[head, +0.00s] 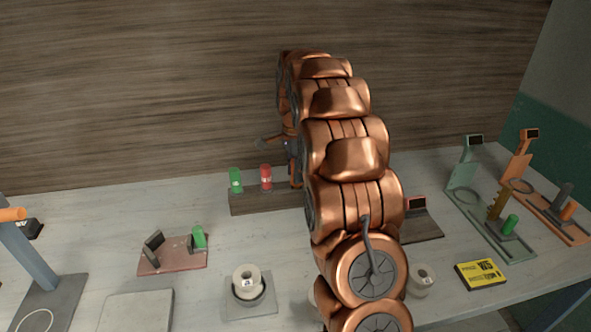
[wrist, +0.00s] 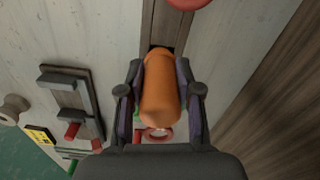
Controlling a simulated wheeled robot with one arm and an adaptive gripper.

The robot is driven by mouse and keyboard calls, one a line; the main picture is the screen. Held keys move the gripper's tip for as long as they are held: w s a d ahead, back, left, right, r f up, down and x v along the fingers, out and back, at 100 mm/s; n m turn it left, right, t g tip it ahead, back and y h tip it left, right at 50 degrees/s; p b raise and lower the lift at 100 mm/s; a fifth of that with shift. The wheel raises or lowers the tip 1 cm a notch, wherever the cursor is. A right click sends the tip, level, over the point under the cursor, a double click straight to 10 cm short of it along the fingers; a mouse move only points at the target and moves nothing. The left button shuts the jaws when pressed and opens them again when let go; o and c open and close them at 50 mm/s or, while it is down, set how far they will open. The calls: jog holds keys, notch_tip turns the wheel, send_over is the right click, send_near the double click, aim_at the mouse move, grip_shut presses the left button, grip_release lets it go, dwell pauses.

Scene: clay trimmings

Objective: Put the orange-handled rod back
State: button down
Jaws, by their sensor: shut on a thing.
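My gripper (wrist: 160,105) is shut on the orange handle (wrist: 160,88) of the rod, seen from above in the wrist view. The rod's lower part is hidden by the handle. A dark wooden block (wrist: 150,25) lies beyond the handle, with a dark recess beside the handle's far end. I cannot tell whether the rod is in the block. In the head view the block (head: 243,202) stands at the back of the table, with a green-handled piece (head: 236,180) and a red-handled piece (head: 265,177) on it. My arm hides most of the gripper and the block's right part there.
A reddish stand (head: 172,262) and a white roll (head: 247,282) are left of my arm. A dark stand (head: 425,228), another roll (head: 421,279), a yellow box (head: 480,273), a green stand (head: 500,245) and an orange stand (head: 570,228) are right. A wall rises behind the block.

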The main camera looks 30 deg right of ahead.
jog(key=shift+f, duration=0.5)
jog(key=c, duration=0.8)
grip_release()
jog(key=shift+r, duration=0.15)
notch_tip(320, 180, up, 12)
jog(key=shift+f+b, duration=0.1)
jog(key=shift+b, duration=1.05)
jog(key=shift+r, duration=0.4)
